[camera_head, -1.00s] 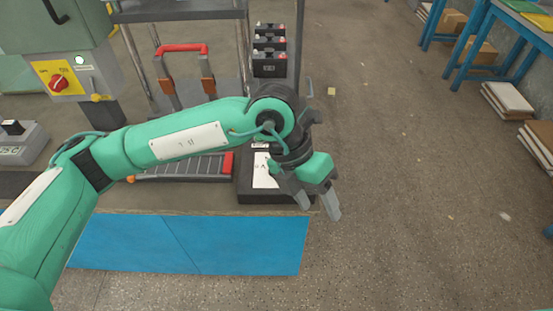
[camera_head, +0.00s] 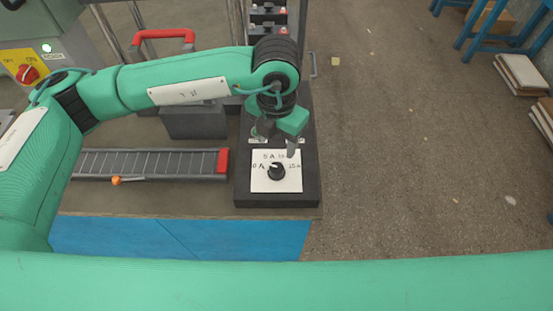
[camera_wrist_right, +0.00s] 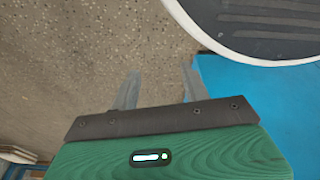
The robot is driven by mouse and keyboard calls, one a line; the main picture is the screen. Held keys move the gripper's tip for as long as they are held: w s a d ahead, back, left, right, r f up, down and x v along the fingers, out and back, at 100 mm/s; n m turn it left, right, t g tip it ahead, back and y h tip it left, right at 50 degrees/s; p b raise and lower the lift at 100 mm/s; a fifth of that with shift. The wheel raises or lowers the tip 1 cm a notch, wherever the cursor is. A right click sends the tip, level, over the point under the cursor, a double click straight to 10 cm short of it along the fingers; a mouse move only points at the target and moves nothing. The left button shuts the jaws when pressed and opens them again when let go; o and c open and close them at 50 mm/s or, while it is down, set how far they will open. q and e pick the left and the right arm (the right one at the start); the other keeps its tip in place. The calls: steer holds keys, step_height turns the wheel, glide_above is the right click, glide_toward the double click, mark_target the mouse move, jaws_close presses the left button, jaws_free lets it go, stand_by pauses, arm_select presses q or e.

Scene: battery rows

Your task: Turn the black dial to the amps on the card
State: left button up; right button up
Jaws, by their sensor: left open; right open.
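The black dial (camera_head: 276,172) sits on a white scale plate (camera_head: 292,184) on a dark box (camera_head: 245,199). The plate carries amp marks around the dial, among them 0 A, 5 A and 15 A. A small pale mark shows on the dial's upper left; its exact setting is too small to tell. My left gripper (camera_head: 275,143) is open above the plate's far edge, just behind the dial and apart from it, partly covering the upper marks. My right gripper (camera_wrist_right: 160,90) is open and empty over floor in the right wrist view. I cannot make out the card.
A roller track (camera_head: 150,164) with a red end lies left of the box. A red-handled carrier (camera_head: 163,35) and batteries (camera_head: 268,15) stand behind. A machine with a red switch (camera_head: 28,74) is far left.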

mark_target(276, 167)
arm_select(q)
step_height(276, 167, down, 10)
steer(key=shift+w+f+p, duration=0.15)
steer(key=shift+f+p, duration=0.1)
steer(key=shift+p, duration=0.15)
arm_select(e)
steer(key=shift+s+d+f, duration=0.2)
steer(key=shift+s+f, duration=0.2)
steer(key=shift+f, duration=0.15)
steer(key=shift+s+d+f, duration=0.15)
steer(key=shift+s+f, duration=0.25)
steer(key=shift+f, duration=0.1)
arm_select(q)
steer(key=c, duration=1)
